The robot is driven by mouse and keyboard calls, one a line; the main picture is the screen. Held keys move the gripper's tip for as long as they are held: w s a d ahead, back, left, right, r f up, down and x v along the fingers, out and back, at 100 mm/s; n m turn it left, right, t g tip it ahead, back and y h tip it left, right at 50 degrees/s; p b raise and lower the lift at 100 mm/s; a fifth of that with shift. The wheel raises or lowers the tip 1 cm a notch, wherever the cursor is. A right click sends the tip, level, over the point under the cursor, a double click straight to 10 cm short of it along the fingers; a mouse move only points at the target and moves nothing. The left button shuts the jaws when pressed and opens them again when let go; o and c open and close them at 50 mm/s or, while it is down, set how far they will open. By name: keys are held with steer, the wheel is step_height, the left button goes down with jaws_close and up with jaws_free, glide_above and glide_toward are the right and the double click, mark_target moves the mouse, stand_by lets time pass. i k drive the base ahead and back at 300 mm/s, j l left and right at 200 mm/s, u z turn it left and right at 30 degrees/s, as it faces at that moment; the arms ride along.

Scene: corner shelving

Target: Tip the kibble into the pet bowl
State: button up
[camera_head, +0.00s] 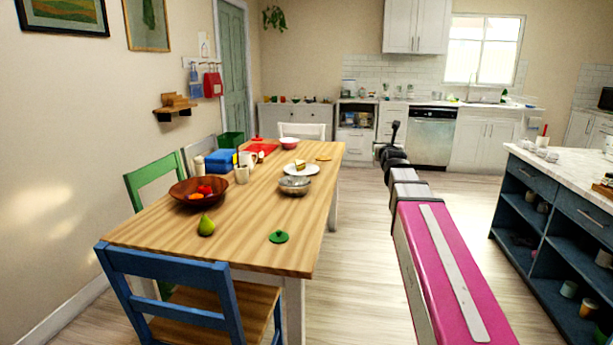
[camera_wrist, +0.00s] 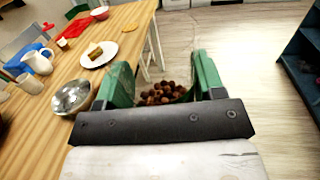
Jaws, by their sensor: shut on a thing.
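My gripper (camera_wrist: 163,75) shows its two green fingers in the wrist view, one on each side of a heap of brown kibble (camera_wrist: 165,94). The fingers are shut on the kibble's container, whose walls I can hardly make out. A shiny metal bowl (camera_wrist: 72,97), which looks like the pet bowl, stands on the wooden table to the left of my gripper, apart from it. The metal bowl also shows in the head view (camera_head: 294,187), near the table's right edge. There the dark end of my arm is over the floor, right of the table; the kibble is hidden.
A blue chair (camera_head: 184,284) stands in front. The kitchen island (camera_head: 560,215) is at right, with open floor between.

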mark_target(292, 185)
steer(key=i+l+u, duration=0.1)
steer(key=u, duration=0.25)
steer(key=i+l+u, duration=0.1)
steer(key=u, duration=0.3)
steer(key=l+u, duration=0.35)
steer(key=i+l+u, duration=0.2)
steer(key=l, duration=0.45)
steer(key=l+u, duration=0.15)
steer(key=l, duration=0.45)
steer(key=i+l+u, duration=0.2)
steer(key=l, duration=1.45)
